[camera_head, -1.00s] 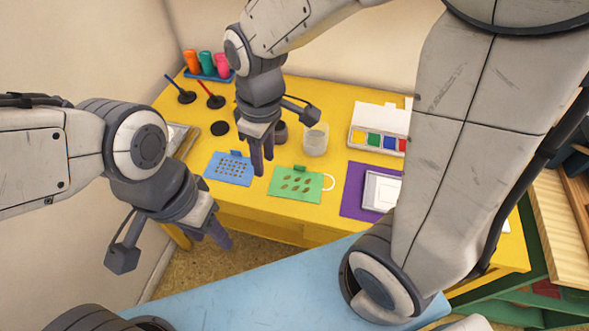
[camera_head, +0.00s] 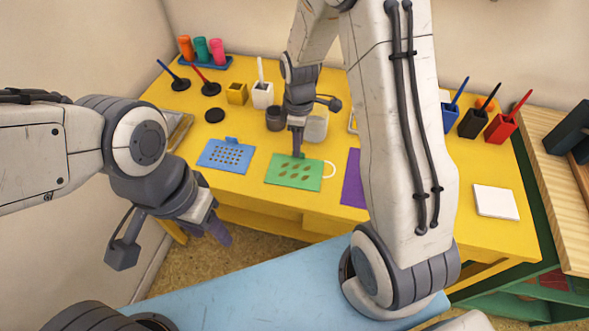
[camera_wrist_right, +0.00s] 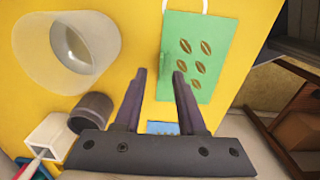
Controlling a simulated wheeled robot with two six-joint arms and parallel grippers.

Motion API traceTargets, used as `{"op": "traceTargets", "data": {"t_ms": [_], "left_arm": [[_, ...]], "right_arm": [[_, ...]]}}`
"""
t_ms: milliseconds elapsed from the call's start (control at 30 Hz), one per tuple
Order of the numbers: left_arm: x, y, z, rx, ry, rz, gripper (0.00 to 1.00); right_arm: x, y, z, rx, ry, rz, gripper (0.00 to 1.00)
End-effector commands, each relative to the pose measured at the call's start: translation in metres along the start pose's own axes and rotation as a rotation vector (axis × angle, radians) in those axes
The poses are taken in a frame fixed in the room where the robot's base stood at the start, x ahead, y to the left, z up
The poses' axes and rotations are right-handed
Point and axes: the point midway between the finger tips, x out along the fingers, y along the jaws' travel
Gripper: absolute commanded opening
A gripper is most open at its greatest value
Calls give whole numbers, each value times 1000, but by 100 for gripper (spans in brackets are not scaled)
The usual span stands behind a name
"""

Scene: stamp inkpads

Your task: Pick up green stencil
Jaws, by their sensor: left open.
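The green stencil (camera_head: 294,174) with leaf-shaped cutouts lies flat on the yellow table, a white loop at its right side. It also shows in the right wrist view (camera_wrist_right: 195,55), with a raised green tab on its edge. My right gripper (camera_head: 298,151) points down at the stencil's back edge. In the right wrist view its two fingers (camera_wrist_right: 159,74) are apart, with the tab appearing between their tips; I cannot tell if they touch it. My left gripper (camera_head: 217,230) is open and empty, left of and in front of the table.
A blue stencil (camera_head: 225,156) lies left of the green one. A dark cup (camera_head: 275,119) and a clear cup (camera_head: 316,127) stand close behind. A purple mat (camera_head: 353,180) lies to the right, partly hidden by my right arm. A white square (camera_head: 495,202) lies farther right.

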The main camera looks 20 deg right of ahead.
Motion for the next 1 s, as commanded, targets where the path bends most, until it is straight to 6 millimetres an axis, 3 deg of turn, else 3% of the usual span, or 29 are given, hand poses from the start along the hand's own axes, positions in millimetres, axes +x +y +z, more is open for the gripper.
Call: {"op": "traceTargets", "data": {"t_ms": [167,433,467,500,567,1000], "left_arm": [[1,0,0,0,0,0,50],[1,0,0,0,0,0,50],[1,0,0,0,0,0,50],[1,0,0,0,0,0,50],[1,0,0,0,0,0,50],[1,0,0,0,0,0,50]], "right_arm": [[23,0,1,0,-1,-1,40],[26,0,1,2,0,0,40],[26,0,1,2,0,0,36],[26,0,1,2,0,0,21],[26,0,1,2,0,0,0],[23,0,1,2,1,2,0]]}}
